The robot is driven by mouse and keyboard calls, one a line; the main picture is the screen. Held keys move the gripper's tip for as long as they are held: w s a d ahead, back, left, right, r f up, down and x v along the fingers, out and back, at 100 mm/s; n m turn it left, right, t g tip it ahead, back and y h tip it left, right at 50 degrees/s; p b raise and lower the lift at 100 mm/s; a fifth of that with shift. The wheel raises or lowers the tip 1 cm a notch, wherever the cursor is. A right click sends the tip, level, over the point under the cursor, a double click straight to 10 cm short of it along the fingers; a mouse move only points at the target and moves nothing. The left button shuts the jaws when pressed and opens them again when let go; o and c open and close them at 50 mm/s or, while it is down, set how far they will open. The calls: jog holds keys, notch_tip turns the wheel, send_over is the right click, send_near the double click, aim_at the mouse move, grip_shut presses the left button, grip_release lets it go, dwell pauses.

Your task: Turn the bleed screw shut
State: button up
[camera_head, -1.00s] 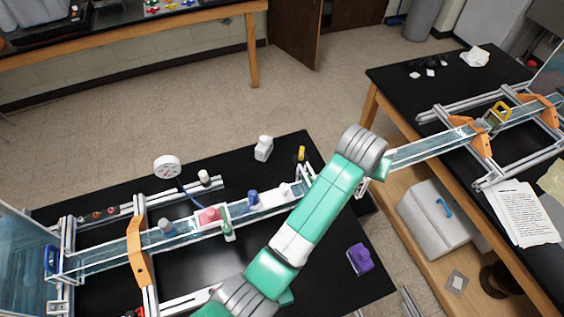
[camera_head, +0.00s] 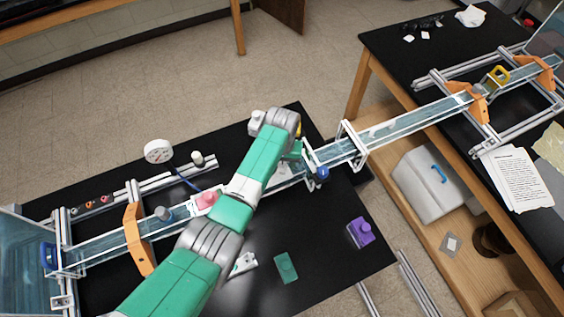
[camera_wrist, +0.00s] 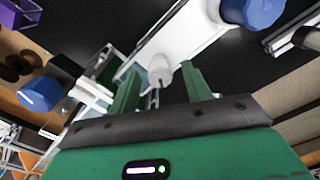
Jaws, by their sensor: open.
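My gripper (camera_wrist: 160,88) is open, its two green fingers spread in the wrist view. A small pale knob (camera_wrist: 160,68), which may be the bleed screw, shows on a white body between and just beyond the fingertips; I cannot tell whether they touch it. A large blue knob (camera_wrist: 255,10) is at the upper right of that view, and another blue knob (camera_wrist: 40,95) is at the left. In the head view the gripper (camera_head: 293,152) is over the clear channel, and my arm hides part of the fittings there. A pink knob (camera_head: 207,200) is on the channel to its left.
A round white gauge (camera_head: 158,151) stands behind the channel. An orange support (camera_head: 138,238) crosses it at the left. A purple object (camera_head: 361,232) and a flat green piece (camera_head: 286,267) lie on the black table. A second table (camera_head: 400,60) is at the right.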

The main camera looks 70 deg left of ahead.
jog(key=shift+f, duration=0.15)
jog(key=c, duration=1)
jog(key=shift+m, duration=0.3)
jog(key=m, duration=1.1)
